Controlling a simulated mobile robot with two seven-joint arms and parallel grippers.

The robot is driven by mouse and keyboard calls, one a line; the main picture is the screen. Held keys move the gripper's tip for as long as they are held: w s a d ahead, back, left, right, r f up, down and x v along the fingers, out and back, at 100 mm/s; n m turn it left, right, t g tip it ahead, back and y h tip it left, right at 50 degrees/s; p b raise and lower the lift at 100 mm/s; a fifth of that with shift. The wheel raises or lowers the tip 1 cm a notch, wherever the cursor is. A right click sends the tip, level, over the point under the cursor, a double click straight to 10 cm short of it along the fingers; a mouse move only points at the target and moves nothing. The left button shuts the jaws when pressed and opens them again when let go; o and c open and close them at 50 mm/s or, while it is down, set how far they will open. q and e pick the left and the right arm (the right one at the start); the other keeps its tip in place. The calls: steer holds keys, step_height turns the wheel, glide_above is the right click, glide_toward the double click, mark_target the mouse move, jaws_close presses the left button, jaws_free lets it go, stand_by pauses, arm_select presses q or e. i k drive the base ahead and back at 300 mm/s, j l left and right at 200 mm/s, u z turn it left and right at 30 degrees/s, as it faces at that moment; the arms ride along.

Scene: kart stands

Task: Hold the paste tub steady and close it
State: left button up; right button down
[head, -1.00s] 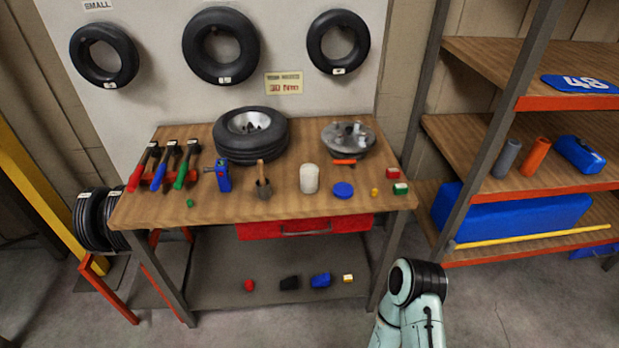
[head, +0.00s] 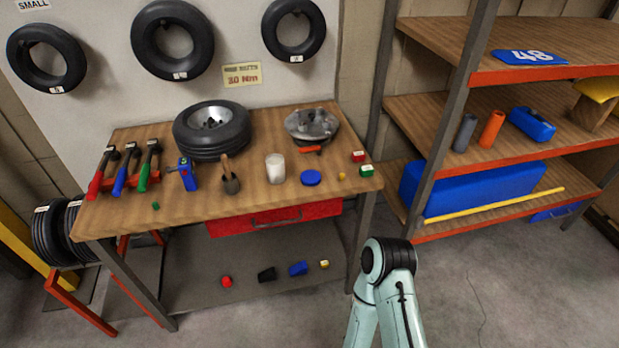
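A white tub (head: 275,168), which looks like the paste tub, stands upright on the wooden workbench (head: 225,207). A round blue lid (head: 311,178) lies flat on the bench just right of the tub, apart from it. I cannot see clearly into the tub's top. Part of one of my arms shows at the lower right, in front of the bench and well short of the tub. Neither gripper is in the picture.
Left of the tub are a small trowel-like tool (head: 230,178), a blue can (head: 187,174) and several hammers. A wheel (head: 211,131) and a metal disc assembly (head: 311,126) stand behind. Small boxes (head: 366,171) sit at the right edge. A shelf rack (head: 480,150) stands to the right.

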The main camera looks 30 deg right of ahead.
mark_target(276, 165)
steer(key=i+l+u, duration=0.2)
steer(key=l, duration=0.2)
steer(key=l+u, duration=0.2)
steer(key=l, duration=0.2)
steer(key=i+l+u, duration=0.2)
steer(key=l, duration=0.25)
steer(key=k, duration=0.05)
